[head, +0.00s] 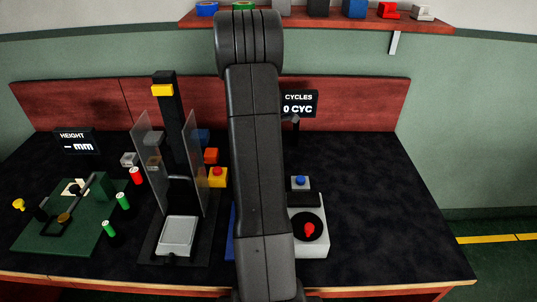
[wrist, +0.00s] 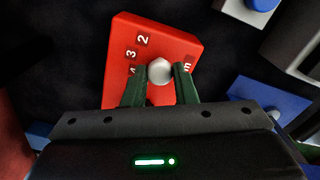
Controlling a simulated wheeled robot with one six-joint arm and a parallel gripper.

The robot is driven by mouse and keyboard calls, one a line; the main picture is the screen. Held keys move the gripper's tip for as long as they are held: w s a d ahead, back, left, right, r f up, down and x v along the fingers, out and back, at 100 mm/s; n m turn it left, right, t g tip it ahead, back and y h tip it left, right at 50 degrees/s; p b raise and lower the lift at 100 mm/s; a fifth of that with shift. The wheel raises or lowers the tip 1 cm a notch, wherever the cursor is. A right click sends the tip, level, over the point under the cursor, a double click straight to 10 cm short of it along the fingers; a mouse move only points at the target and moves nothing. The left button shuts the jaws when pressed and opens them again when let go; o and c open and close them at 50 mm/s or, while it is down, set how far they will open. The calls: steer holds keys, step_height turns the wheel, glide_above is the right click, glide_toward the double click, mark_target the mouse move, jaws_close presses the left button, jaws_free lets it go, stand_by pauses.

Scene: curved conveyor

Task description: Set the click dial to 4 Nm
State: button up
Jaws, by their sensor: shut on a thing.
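The click dial is a red box (wrist: 178,40) in the wrist view, lying tilted on the dark table top. My gripper (wrist: 159,76) is shut on the knob, with one green finger on each side. The fingers hide the lower part of the face, and I cannot tell which number the knob points to. In the head view my arm hides the dial and the gripper.
A blue box (wrist: 262,108) lies close right of the dial. In the head view, a press with clear guards (head: 168,100) stands left of my arm. A pale box with a red knob (head: 312,247) stands right of it. The table's right side is clear.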

steer(key=o, duration=1)
step_height(320, 180, up, 14)
step_height(320, 180, down, 14)
stand_by(0.6)
